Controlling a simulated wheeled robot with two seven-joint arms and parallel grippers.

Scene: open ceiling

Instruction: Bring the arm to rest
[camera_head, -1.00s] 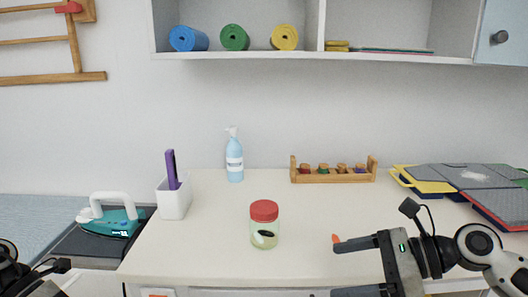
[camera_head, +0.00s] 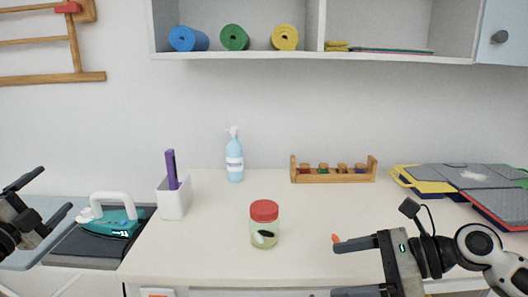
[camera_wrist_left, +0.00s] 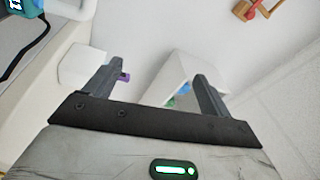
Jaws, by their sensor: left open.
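My left gripper (camera_head: 56,187) is at the left edge of the head view, above and left of the iron. Its two fingers are spread apart with nothing between them. In the left wrist view its fingers (camera_wrist_left: 155,78) are also apart and empty, with the wall and shelf beyond. My right gripper (camera_head: 335,269) is at the lower right of the head view, over the table's front part. Its fingers point left, stand apart and hold nothing visible.
The iron (camera_head: 110,222) stands left of the table (camera_head: 205,240). A white holder (camera_head: 173,203), a red-lidded jar (camera_head: 264,226), a pump bottle (camera_head: 234,160) and a wooden rack (camera_head: 333,176) stand on the table. A small orange thing (camera_head: 335,238) shows by my right gripper.

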